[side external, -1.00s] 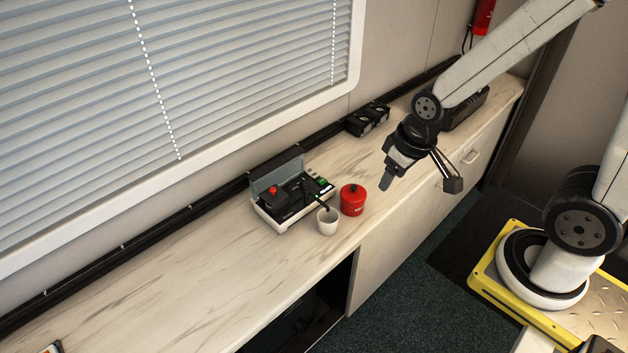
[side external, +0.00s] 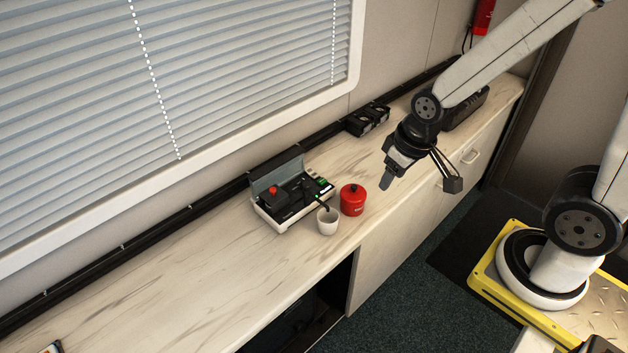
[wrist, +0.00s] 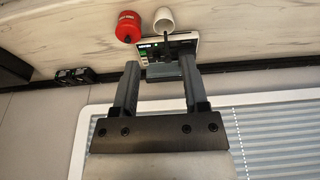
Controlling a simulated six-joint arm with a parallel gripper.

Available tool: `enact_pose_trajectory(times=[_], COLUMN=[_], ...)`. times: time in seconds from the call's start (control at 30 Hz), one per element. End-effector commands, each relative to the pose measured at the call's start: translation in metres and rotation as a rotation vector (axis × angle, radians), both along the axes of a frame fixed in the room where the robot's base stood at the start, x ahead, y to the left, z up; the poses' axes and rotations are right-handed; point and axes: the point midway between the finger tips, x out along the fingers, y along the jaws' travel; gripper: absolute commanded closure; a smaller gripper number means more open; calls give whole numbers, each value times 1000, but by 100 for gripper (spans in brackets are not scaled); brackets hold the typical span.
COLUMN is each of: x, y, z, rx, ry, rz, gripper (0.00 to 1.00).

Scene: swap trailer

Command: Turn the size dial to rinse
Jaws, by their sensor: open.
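A small machine (side external: 291,205) with a white base, black top and raised grey lid stands on the counter. It has a red knob on its left part and a green-lit panel at its right; I cannot tell which control is the size dial, nor its setting. In the wrist view the machine (wrist: 168,48) shows beyond my fingertips, partly hidden by them. My gripper (side external: 386,182) hangs above the counter's front edge, right of the machine and clear of it. In the wrist view its two fingers (wrist: 160,82) are apart with nothing between them.
A white cup (side external: 327,222) stands in front of the machine, under its black spout. A red canister (side external: 352,202) stands beside it. Black boxes (side external: 367,120) sit along the wall. A window with blinds (side external: 160,90) is behind.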

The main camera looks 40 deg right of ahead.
Motion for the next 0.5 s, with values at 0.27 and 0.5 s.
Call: enact_pose_trajectory(times=[0.27,0.5], x=[24,76], y=[-1,-5], z=[0,-6], rx=[0,1], ry=[13,44], rz=[-6,-19], gripper=[43,43])
